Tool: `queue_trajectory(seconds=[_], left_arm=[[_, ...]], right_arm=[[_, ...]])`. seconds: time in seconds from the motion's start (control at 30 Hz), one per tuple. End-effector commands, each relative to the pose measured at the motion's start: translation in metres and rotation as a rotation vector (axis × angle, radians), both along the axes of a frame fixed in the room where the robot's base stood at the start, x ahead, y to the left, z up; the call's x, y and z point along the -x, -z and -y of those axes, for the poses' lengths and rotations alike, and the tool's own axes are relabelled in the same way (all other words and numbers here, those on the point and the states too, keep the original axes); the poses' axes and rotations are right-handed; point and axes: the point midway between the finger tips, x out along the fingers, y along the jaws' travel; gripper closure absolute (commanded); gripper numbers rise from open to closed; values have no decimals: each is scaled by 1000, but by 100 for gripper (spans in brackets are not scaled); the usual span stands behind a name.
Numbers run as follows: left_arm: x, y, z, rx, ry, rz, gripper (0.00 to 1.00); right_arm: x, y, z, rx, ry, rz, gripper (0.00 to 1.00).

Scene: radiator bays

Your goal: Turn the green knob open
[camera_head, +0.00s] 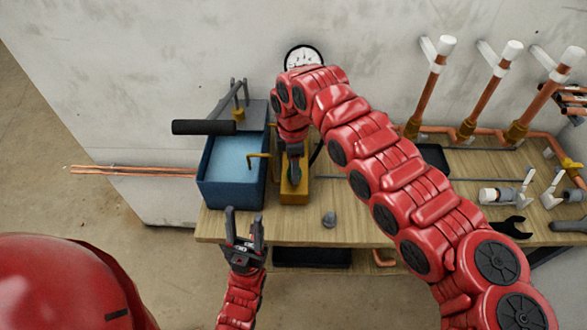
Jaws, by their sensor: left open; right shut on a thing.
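The green knob (294,174) sits on top of a yellow-orange box (295,197) near the left part of the workbench. Only a small dark green part of it shows below my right gripper (293,160). My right gripper reaches down from above and is shut on the green knob; its fingertips are partly hidden, and I cannot tell the knob's turn angle. My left gripper (244,226) is open and empty, in front of the bench's front edge, left of and nearer than the box.
A blue water tank (234,192) stands left of the box, with a brass spout (258,157) between them. A round gauge (304,57) is behind. Copper pipes with white caps (446,43), valves and a wrench (511,228) are right. A grey lump (329,219) lies near the front edge.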

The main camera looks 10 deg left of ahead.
Motion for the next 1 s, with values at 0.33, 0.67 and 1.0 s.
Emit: queue_trajectory(seconds=[0.33, 0.67, 1.0], left_arm=[[0, 0, 0, 0, 0, 0, 50], [0, 0, 0, 0, 0, 0, 50], [0, 7, 0, 0, 0, 0, 50]], right_arm=[[0, 0, 0, 0, -2, 1, 52], [0, 0, 0, 0, -1, 1, 23], [-2, -25, -2, -6, -2, 6, 23]])
